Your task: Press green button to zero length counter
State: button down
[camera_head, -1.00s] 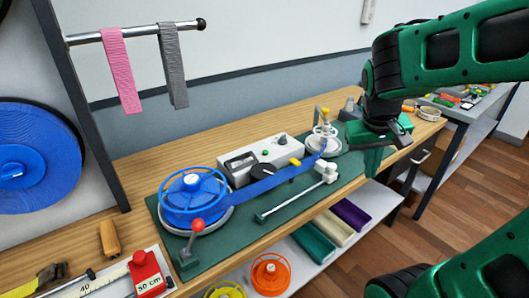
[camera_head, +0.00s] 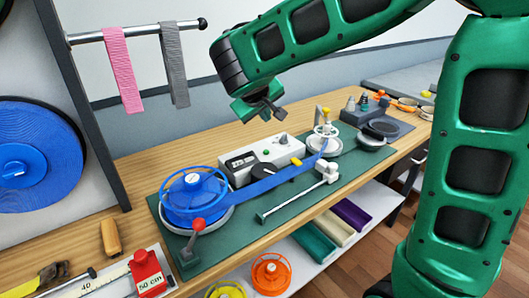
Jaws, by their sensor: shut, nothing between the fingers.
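The length counter (camera_head: 241,161) is a light grey box with a dark display, standing on the green mat behind the blue strap. A small green button (camera_head: 265,153) shows on its top face, left of a grey knob (camera_head: 283,140). My gripper (camera_head: 272,112) is shut and empty. It hangs in the air above and behind the counter box, apart from it, with its fingers pointing down toward the right. The button is in plain sight.
A blue strap (camera_head: 270,183) runs from the blue reel (camera_head: 193,190) to the take-up spool (camera_head: 323,140). A red-knobbed crank (camera_head: 196,232) stands at the front left. A rail with pink (camera_head: 123,70) and grey (camera_head: 174,65) straps hangs at the upper left.

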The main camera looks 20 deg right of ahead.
jog(key=shift+f, duration=0.1)
jog(key=shift+f, duration=4.3)
jog(key=shift+f, duration=0.2)
jog(key=shift+f, duration=0.2)
jog(key=shift+s+f, duration=0.1)
jog(key=shift+f, duration=0.4)
jog(key=shift+r, duration=0.95)
jog(key=shift+r, duration=0.15)
jog(key=shift+r, duration=2.35)
